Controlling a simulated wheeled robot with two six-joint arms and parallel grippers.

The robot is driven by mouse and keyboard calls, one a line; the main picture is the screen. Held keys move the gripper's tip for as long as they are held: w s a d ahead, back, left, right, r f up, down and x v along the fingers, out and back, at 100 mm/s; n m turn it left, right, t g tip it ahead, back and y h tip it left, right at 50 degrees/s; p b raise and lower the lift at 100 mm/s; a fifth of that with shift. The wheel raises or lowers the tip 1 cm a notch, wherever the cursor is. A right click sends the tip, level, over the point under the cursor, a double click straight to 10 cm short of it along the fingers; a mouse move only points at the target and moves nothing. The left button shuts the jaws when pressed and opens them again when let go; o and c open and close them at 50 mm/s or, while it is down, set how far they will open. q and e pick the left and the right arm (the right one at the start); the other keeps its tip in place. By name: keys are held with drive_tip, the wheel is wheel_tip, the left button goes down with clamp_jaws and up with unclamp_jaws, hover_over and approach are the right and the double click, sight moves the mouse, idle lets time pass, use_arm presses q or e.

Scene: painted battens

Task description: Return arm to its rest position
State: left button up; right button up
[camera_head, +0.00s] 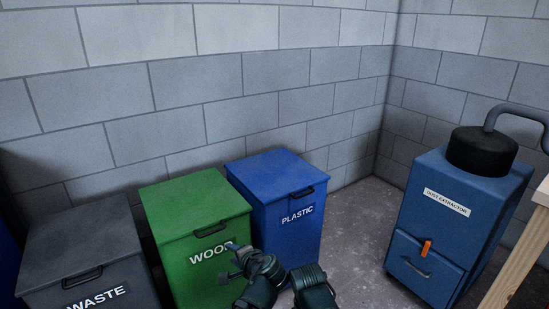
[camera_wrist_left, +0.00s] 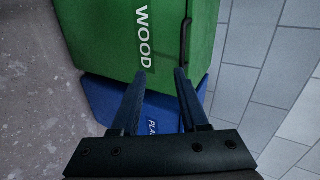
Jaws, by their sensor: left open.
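My left gripper (camera_head: 232,261) shows at the bottom middle of the head view, in front of the green bin labelled WOOD (camera_head: 183,212). In the left wrist view its two fingers (camera_wrist_left: 161,78) stand apart with nothing between them. The green bin (camera_wrist_left: 95,30) fills the upper part of that view, with its label and handle showing. I cannot tell how far the fingertips are from the bin's front. The bin's lid is shut. My right gripper is not in view.
A grey WASTE bin (camera_head: 78,240) stands left of the green one, and a blue PLASTIC bin (camera_head: 277,180) right of it. Their lids are shut. A blue dust extractor (camera_head: 468,215) and a wooden bench leg (camera_head: 515,262) stand at the right. Bare floor (camera_head: 355,225) lies between.

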use_arm(q)
drive_tip(key=s+d+f+n+g+h, duration=0.3)
drive_tip(key=s+d+f+g, duration=0.2)
drive_tip(key=s, duration=0.3)
drive_tip(key=s+d+f+n+g+h, duration=0.3)
drive_tip(key=s+d+f+g, duration=0.25)
drive_tip(key=s, duration=0.35)
wheel_tip(320, 180, up, 32)
drive_tip(key=p, duration=3.2)
drive_tip(key=shift+w+t, duration=0.2)
drive_tip(key=shift+t, duration=0.25)
drive_tip(key=shift+a, duration=0.1)
